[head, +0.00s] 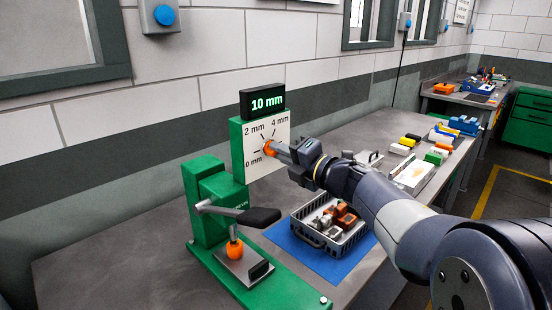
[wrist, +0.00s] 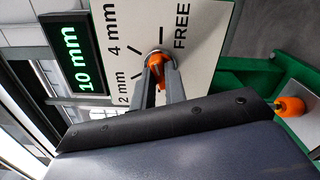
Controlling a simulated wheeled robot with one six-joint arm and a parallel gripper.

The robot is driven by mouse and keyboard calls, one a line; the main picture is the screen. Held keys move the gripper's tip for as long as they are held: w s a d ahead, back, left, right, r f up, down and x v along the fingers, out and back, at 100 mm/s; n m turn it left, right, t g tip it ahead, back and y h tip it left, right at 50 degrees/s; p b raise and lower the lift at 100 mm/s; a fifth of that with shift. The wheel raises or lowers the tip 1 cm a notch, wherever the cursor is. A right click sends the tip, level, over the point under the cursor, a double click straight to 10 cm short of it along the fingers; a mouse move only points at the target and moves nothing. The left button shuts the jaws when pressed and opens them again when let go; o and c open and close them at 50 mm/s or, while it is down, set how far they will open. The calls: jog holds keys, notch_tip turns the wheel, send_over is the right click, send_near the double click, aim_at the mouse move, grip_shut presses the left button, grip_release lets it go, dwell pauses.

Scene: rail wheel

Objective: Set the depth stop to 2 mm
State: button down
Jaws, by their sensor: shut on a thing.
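The depth stop is an orange knob (head: 269,147) on a white dial plate (head: 281,133) marked 0 mm, 2 mm and 4 mm. The wrist view also shows a FREE mark on the plate (wrist: 205,25). A display (head: 264,100) above the plate reads 10 mm in green. My gripper (head: 277,149) is shut on the knob, with a finger on either side of it in the wrist view (wrist: 157,75). The knob's orange pointer is partly hidden between the fingers, so I cannot tell exactly which mark it faces.
The green press (head: 207,200) with a black-handled lever (head: 258,217) stands left of my gripper. A grey basket (head: 317,240) of parts sits on a blue mat (head: 285,240) below my arm. More trays and blocks lie along the bench to the right. The bench's left front is clear.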

jog(key=shift+n, duration=0.4)
jog(key=shift+f+b, duration=0.15)
jog(key=shift+b, duration=0.4)
jog(key=n+b, duration=0.4)
jog(key=shift+n, duration=0.3)
jog(key=shift+b, duration=0.45)
